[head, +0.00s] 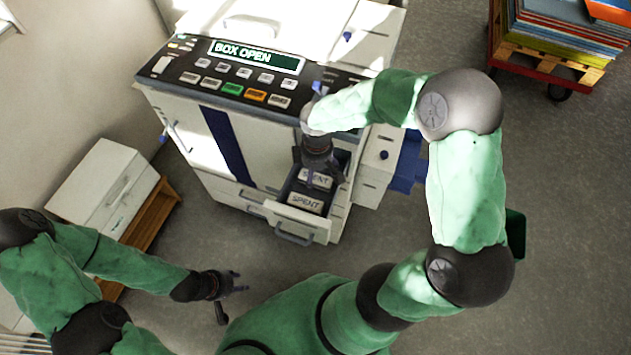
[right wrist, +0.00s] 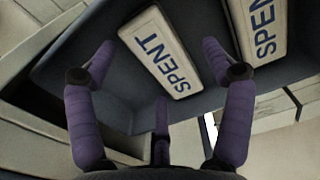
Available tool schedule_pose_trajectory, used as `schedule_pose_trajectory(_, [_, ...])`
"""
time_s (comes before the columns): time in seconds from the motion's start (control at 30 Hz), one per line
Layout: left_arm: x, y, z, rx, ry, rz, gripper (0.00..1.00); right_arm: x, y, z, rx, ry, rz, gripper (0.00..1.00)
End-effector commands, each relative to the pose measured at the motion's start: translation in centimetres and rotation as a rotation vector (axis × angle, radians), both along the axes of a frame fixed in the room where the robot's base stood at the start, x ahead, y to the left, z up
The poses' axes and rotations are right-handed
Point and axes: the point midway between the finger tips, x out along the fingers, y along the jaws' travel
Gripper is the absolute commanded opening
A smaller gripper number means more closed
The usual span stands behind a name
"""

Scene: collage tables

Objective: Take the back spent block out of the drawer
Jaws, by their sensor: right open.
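The open drawer (head: 318,230) at the machine's front holds two pale blocks marked SPENT. The back spent block (head: 315,179) lies deeper in, partly covered by my right gripper; the front spent block (head: 305,202) is near the drawer's front. My right gripper (head: 322,172) is over the back part of the drawer, its fingers spread and empty. In the right wrist view, one SPENT block (right wrist: 165,55) shows between the fingertips and another SPENT block (right wrist: 260,25) lies to its right, cut by the frame. My left gripper (head: 232,285) is open and empty, low at left.
The machine (head: 240,65) has a button panel and a display reading BOX OPEN. A white cabinet (head: 105,190) on a wooden stand is at the left. A red cart (head: 545,70) with stacked boards is at the top right. Grey floor lies between.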

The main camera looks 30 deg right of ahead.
Motion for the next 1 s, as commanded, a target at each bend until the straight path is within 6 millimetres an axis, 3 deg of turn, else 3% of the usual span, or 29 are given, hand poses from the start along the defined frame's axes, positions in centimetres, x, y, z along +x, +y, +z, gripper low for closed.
schedule_pose_trajectory(0.27, [0.0,0.0,-0.1,0.0,0.0,0.0,0.4,0.1,0.0,-0.4,0.0,-0.002,0.0,0.79])
schedule_pose_trajectory(0.43, [0.0,0.0,-0.1,0.0,0.0,0.0,0.4,0.1,0.0,-0.4,0.0,-0.001,0.0,0.31])
schedule_pose_trajectory(0.83, [0.0,0.0,-0.1,0.0,0.0,0.0,0.4,0.0,0.0,-0.3,0.001,-0.001,0.0,0.3])
schedule_pose_trajectory(1.0, [0.0,0.0,0.4,0.0,0.0,0.0,0.4,0.1,0.0,0.6,0.0,-0.001,0.0,0.3])
